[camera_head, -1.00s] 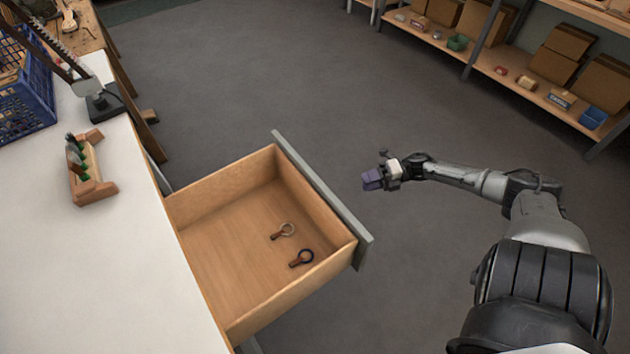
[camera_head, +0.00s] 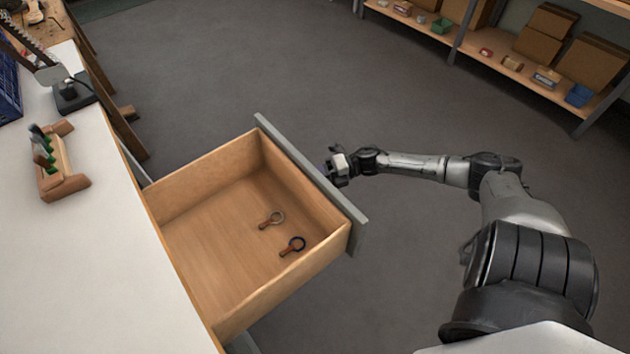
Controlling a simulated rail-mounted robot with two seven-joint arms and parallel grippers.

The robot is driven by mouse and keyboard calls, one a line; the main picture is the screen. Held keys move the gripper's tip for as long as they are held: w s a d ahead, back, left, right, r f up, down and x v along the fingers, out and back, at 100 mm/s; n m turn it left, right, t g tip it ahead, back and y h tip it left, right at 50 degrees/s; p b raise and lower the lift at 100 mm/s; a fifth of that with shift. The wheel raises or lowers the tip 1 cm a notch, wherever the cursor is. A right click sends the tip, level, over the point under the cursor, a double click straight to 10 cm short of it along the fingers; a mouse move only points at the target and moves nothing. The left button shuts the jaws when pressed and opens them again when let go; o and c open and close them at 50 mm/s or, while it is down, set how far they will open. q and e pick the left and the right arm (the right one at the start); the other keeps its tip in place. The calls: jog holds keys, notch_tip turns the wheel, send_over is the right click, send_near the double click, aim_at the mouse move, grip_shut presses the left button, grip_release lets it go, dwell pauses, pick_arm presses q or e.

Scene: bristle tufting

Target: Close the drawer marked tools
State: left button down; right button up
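A wooden drawer (camera_head: 205,180) with a grey front panel (camera_head: 310,180) stands pulled out from under the white worktop. Its outer face and any marking are turned away from view. Two small ring-ended tools with brown handles lie inside, one with a pale ring (camera_head: 272,220) and one with a dark ring (camera_head: 293,246). My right gripper (camera_head: 331,168) is just outside the front panel, close to its upper edge. My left gripper is not in view.
The white worktop (camera_head: 70,270) on the left holds a wooden rack with green-handled tools (camera_head: 55,165), a black-based stand (camera_head: 72,92) and a blue crate (camera_head: 8,90). Shelving with boxes (camera_head: 545,65) stands at the upper right. The grey floor between is clear.

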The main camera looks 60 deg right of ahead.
jog(key=shift+w+a, duration=0.15)
jog(key=shift+w, duration=0.1)
grip_shut()
dwell(0.3)
